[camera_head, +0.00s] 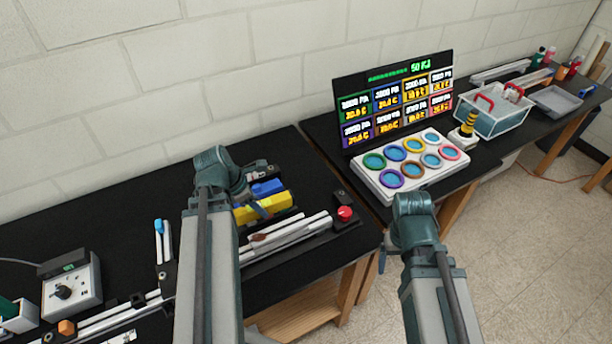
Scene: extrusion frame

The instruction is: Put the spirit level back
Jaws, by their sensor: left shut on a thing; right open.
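A yellow bar (278,203), which looks like the spirit level, lies across the left black bench (120,235) beside the metal profiles. My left gripper (258,208) is shut on it, with a finger showing against its front side.
A blue object (267,187) lies just behind the yellow bar. Aluminium profiles (290,228) and a red button (345,212) lie in front and to the right. A control box (72,288) stands left. A pad of coloured rings (408,162) and a screen (395,100) are on the right bench.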

